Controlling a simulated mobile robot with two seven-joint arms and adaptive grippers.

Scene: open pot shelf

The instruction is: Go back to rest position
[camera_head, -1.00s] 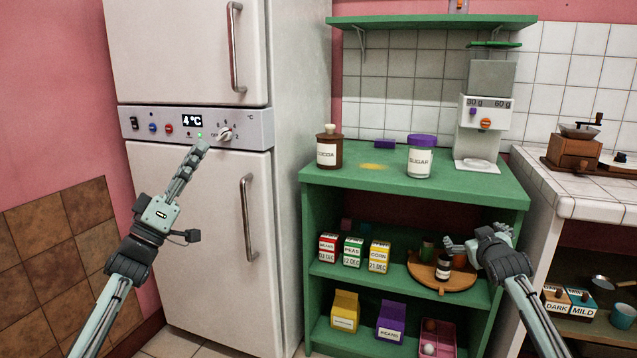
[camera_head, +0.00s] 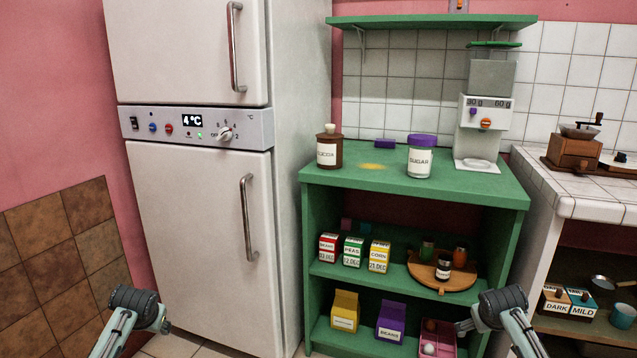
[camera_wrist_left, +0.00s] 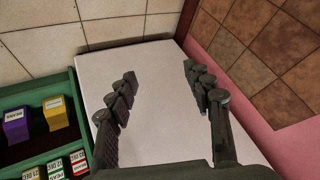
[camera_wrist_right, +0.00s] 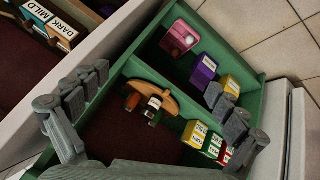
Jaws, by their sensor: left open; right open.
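My left gripper (camera_wrist_left: 160,72) is open and empty; its fingers stand apart in front of the white fridge door (camera_wrist_left: 160,110) in the left wrist view. In the head view the left arm is low at the bottom left, and a small part of the gripper (camera_head: 164,325) shows beside the wrist. My right gripper (camera_wrist_right: 156,80) is open and empty, its fingers spread before the green shelf in the right wrist view. In the head view it shows partly (camera_head: 465,327) at the shelf's lower right, with most of it hidden behind the wrist.
The fridge (camera_head: 200,230) stands at left, its display reading 4°C. The green shelf (camera_head: 440,192) holds a cocoa jar (camera_head: 329,150), sugar jar (camera_head: 421,158), several boxes, a round wooden tray (camera_head: 425,276) and a pink bin (camera_head: 446,338). A tiled counter (camera_head: 590,207) stands at right.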

